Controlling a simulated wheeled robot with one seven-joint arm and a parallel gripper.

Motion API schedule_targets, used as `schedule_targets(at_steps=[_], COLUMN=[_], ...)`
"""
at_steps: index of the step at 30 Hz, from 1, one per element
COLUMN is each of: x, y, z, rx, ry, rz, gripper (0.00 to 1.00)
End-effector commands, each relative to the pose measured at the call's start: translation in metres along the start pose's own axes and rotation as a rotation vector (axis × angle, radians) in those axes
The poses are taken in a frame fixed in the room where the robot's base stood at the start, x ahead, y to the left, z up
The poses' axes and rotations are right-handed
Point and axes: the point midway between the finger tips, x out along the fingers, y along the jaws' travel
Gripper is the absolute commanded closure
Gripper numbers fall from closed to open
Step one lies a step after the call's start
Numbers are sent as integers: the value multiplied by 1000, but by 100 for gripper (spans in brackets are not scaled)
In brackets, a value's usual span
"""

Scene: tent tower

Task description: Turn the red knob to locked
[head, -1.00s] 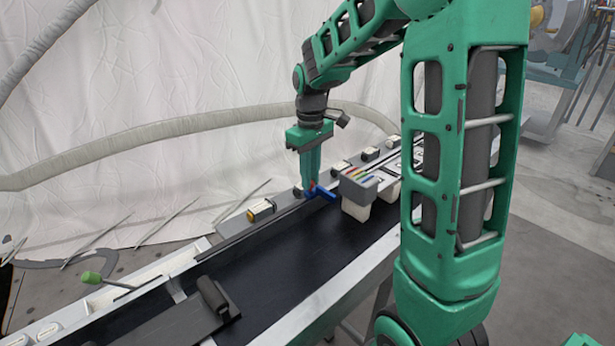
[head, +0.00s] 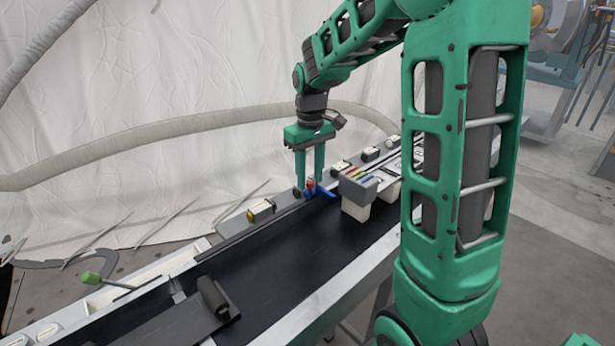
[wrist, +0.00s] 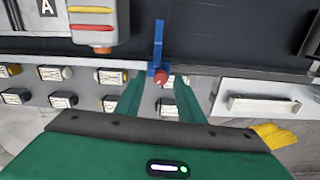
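The red knob (wrist: 162,78) shows in the wrist view at the machine's edge, with a blue bar (wrist: 158,45) extending from it over the dark belt. In the head view the red knob (head: 310,184) and the blue bar (head: 322,194) are at the belt's far edge, beneath my gripper (head: 309,182). My gripper (wrist: 160,82) is open, its two green fingers apart. The knob appears between the fingertips, with a gap on each side; I cannot tell how deep it sits between them. Any locked marking is not readable.
A grey block with coloured stripes (head: 358,184) stands over the belt just right of the knob. Several pale blocks (head: 261,210) line the far rail. A green-tipped lever (head: 92,278) is at the left.

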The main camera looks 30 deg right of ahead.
Motion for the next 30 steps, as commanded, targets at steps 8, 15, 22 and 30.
schedule_targets(at_steps=[8,15,22,30], x=[1,-21,-64,-100], y=[0,0,0,0], z=[1,0,-1,-1], rx=[-2,-2,-1,-1], ry=[-3,1,0,-2], rz=[-1,0,0,-1], gripper=[64,64,64,64])
